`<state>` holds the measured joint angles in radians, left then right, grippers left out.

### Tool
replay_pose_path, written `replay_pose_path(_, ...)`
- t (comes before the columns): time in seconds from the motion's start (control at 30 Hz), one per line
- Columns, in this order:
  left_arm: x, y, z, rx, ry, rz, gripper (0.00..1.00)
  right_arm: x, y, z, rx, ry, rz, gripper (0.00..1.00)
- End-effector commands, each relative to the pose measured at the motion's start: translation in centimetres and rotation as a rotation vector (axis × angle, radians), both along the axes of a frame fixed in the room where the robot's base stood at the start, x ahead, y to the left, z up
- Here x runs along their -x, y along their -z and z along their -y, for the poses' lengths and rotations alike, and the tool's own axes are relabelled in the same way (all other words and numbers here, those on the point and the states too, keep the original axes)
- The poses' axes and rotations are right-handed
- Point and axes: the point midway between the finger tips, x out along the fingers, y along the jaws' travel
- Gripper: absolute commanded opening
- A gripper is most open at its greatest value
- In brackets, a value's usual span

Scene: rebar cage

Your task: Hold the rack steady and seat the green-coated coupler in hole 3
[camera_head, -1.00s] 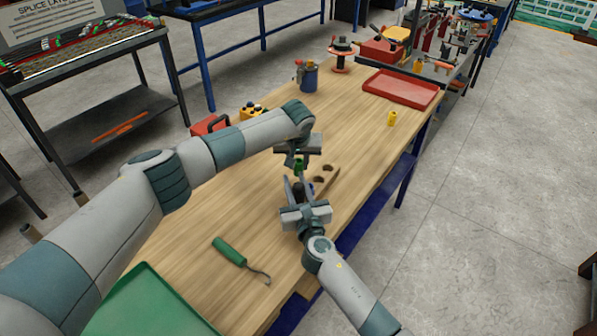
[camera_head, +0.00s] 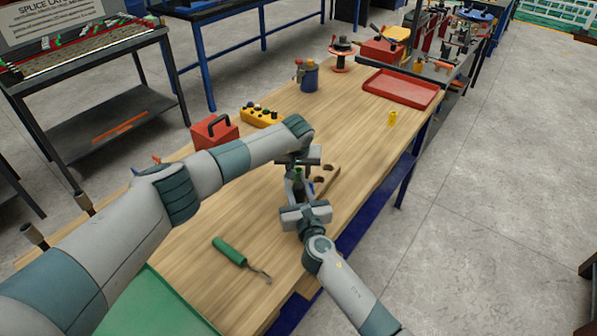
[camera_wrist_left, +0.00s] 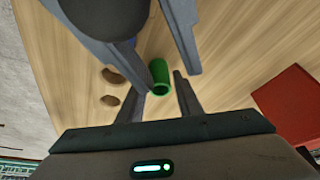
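The green coupler (camera_wrist_left: 160,76) stands between the two fingers of my left gripper (camera_wrist_left: 161,92) in the left wrist view. A narrow gap shows beside it, so the fingers look open around it. In the head view my left gripper (camera_head: 298,170) hides most of the coupler. The wooden rack (camera_head: 332,173) shows two open holes; they also appear in the left wrist view. Whether the coupler's lower end is in a hole is hidden. My right gripper (camera_head: 299,190) is at the rack's near end, its fingers either side of a dark round post (camera_wrist_left: 105,15), apparently shut on it.
A green-handled hook tool (camera_head: 230,252) and green tray (camera_head: 150,305) lie nearer. A yellow piece (camera_head: 392,118) and red tray (camera_head: 402,88) are toward the right and back. A red box (camera_head: 213,131), yellow block (camera_head: 261,117) and blue cup (camera_head: 309,78) stand behind my left arm.

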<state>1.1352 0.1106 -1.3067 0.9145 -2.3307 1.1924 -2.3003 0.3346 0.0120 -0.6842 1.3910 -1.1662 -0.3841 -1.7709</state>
Motion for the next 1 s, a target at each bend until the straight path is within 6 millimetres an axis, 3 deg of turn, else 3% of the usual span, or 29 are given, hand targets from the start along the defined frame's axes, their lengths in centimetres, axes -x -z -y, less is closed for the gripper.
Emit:
replay_pose_path(0.3,0.0,-0.2,0.0,0.0,0.0,0.0,0.32,0.0,0.0,0.0,0.0,0.0,0.0,0.0)
replay_pose_path(0.57,0.4,-1.6,-0.1,0.001,0.001,0.003,0.32,0.0,0.0,0.0,0.0,0.0,0.0,0.0)
replay_pose_path(1.0,3.0,-8.0,-0.1,-0.001,0.002,0.004,0.32,0.0,0.0,0.0,0.0,0.0,0.0,0.0)
